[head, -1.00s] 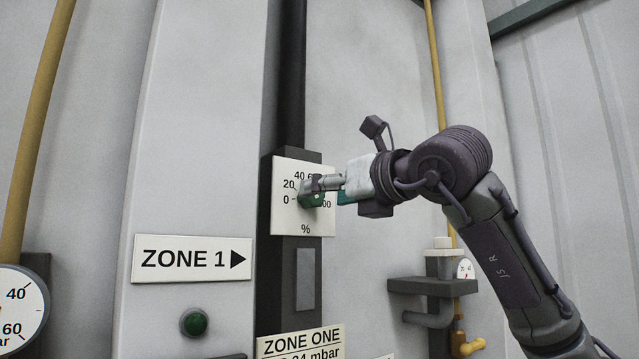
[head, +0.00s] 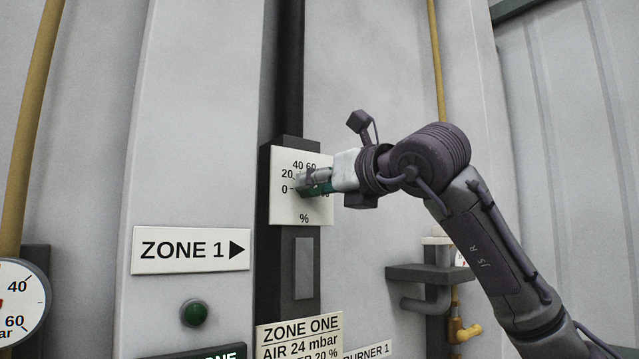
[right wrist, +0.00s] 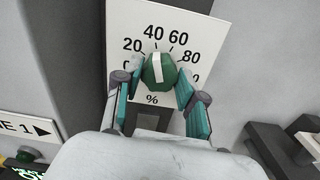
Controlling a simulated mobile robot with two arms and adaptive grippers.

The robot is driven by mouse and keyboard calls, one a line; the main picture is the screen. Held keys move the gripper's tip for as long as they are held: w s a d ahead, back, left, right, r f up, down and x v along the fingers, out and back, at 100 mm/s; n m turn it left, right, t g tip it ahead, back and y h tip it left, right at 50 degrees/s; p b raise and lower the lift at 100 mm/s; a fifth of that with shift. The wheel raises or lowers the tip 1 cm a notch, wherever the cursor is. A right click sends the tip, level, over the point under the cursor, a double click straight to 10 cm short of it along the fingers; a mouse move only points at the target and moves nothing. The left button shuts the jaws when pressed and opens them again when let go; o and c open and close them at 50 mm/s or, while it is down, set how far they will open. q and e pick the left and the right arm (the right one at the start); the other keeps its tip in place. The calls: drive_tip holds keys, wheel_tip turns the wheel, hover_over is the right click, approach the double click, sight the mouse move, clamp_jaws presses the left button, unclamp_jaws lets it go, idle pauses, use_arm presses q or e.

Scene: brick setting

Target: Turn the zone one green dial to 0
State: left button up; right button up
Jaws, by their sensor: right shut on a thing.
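The green dial (right wrist: 160,70) sits on a white scale plate (head: 284,212), marked in % with 0, 20, 40, 60 and 80 readable. In the right wrist view the dial's white stripe runs nearly upright, its upper end near the 40. My right gripper (right wrist: 161,77) is shut on the dial, with one teal finger on each side. In the head view my right gripper (head: 312,184) reaches the plate from the right and hides most of the dial. My left gripper is not in view.
A ZONE 1 sign (head: 190,250) and a green button (head: 194,313) are at the left. A ZONE ONE label (head: 300,333) is below the plate. A grey bracket with pipework (head: 430,275) stands beside my right arm. A gauge (head: 20,303) is at far left.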

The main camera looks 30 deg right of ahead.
drive_tip(key=shift+n, duration=0.3)
drive_tip(key=shift+a+n+p, duration=0.15)
drive_tip(key=shift+n+p, duration=1.75)
drive_tip(key=shift+n, duration=5.8)
drive_tip(key=o, duration=1.1)
drive_tip(key=shift+f, duration=0.1)
drive_tip(key=shift+o, duration=0.2)
drive_tip(key=s+d, duration=0.1)
drive_tip(key=s, duration=1.1)
drive_tip(key=shift+d, duration=0.35)
